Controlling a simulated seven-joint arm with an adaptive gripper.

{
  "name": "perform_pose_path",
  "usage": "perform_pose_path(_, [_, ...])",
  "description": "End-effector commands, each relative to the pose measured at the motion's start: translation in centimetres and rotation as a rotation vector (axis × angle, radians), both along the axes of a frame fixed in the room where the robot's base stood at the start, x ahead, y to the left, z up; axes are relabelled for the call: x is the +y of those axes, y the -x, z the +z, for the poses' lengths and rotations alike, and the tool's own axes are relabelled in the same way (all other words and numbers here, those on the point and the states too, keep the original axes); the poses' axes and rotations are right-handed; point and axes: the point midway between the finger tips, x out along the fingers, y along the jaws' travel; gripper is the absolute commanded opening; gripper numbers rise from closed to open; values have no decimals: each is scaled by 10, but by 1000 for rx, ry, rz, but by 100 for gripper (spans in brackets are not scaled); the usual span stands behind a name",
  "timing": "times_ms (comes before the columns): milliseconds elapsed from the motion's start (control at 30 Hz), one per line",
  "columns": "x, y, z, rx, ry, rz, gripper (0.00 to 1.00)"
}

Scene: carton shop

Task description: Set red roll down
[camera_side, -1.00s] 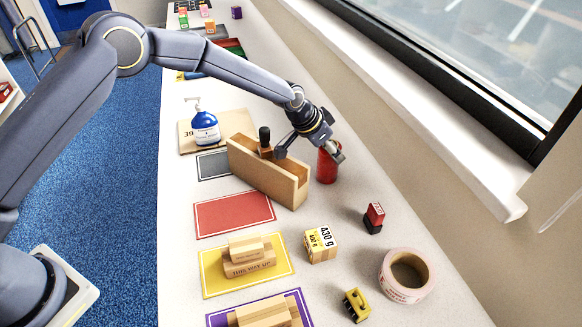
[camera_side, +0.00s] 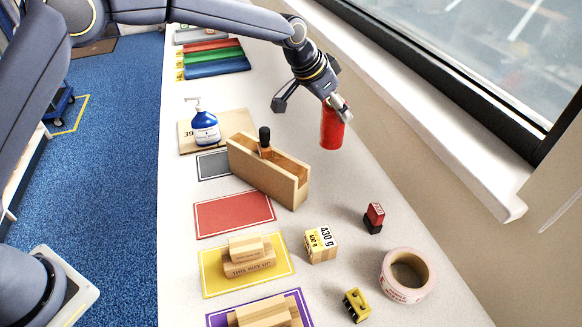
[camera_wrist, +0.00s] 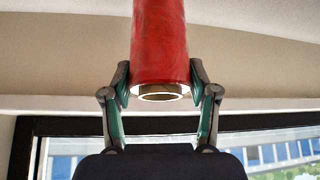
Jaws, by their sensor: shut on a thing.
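The red roll (camera_side: 332,130) is upright and held at its upper end by my gripper (camera_side: 340,106), behind and to the right of the wooden box. In the side view it seems to hang above the white table, though the gap under it is hard to judge. In the wrist view the red roll (camera_wrist: 159,45) stands between the two fingers of my gripper (camera_wrist: 160,82), with its hollow core end facing the camera. The fingers press on both sides of it. A flat red mat with a white border (camera_side: 234,214) lies on the table, empty.
An open wooden box (camera_side: 270,178) with a black-handled tool stands left of the roll. A blue pump bottle (camera_side: 205,127), a small carton (camera_side: 320,245), a red-and-black block (camera_side: 374,218) and a tape roll (camera_side: 424,292) stand around. The window ledge (camera_side: 440,140) runs along the right.

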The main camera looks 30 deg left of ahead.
Motion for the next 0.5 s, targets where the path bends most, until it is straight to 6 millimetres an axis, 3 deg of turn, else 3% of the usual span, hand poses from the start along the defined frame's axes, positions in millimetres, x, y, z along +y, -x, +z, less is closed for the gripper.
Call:
perform_pose_path(100, [-1,-1,34,-7,3,0,14])
perform_pose_path(367, [-1,-1,95,-7,2,-1,14])
perform_pose_path(500, [31,8,95,-2,1,-36,14])
